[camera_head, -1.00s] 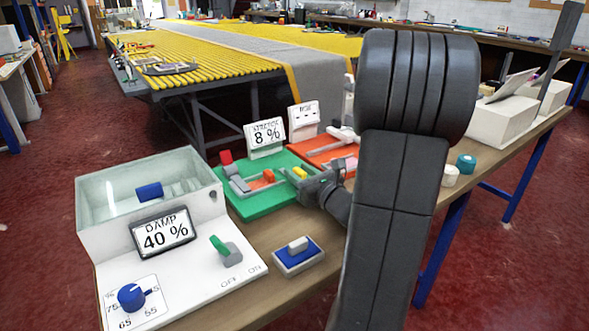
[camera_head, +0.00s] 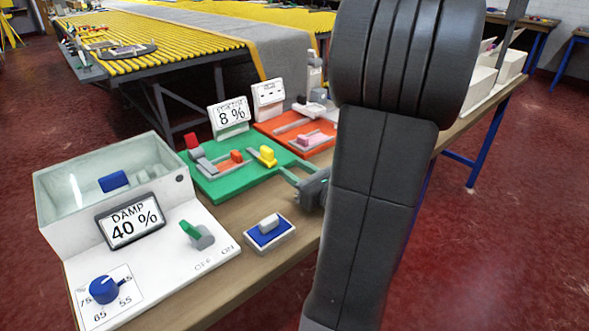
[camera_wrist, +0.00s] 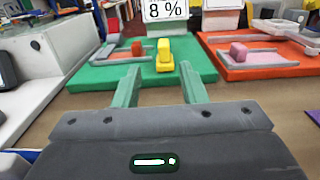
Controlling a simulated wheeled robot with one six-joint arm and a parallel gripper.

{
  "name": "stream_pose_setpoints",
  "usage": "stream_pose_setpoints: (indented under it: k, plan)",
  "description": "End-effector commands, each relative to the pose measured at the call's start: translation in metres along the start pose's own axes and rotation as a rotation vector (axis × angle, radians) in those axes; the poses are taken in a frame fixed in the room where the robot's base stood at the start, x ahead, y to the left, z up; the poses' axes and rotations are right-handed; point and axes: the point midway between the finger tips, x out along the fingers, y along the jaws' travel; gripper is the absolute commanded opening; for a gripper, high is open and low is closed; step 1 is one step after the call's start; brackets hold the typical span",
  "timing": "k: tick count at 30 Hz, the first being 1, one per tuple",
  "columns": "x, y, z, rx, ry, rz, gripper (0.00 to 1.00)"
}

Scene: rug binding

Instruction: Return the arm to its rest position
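My arm rises through the right middle of the head view and hides part of the bench. My gripper (camera_head: 291,174) is partly hidden behind it, low over the bench near the front edge of the green board. In the wrist view my gripper (camera_wrist: 159,84) shows two green fingers, apart, with nothing between them. The fingers point at the green board (camera_wrist: 105,74), where a yellow block (camera_wrist: 164,56) stands just ahead of them. The same yellow block (camera_head: 265,156) stands on the green board in the head view, clear of the fingers.
A white damp box (camera_head: 75,248) reading 40 % stands at left with a blue knob and green switch. An orange board (camera_head: 282,122) lies behind. A yellow slatted table (camera_head: 165,38) stands further back.

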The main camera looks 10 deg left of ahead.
Motion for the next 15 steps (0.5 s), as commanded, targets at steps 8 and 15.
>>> stream_pose_setpoints:
  k: [8,15]
  plan:
    - [0.008,0.0,0.0,-0.001,0.0,0.001,0.38]
    - [0.04,0.0,0.0,-0.001,-0.001,0.003,0.38]
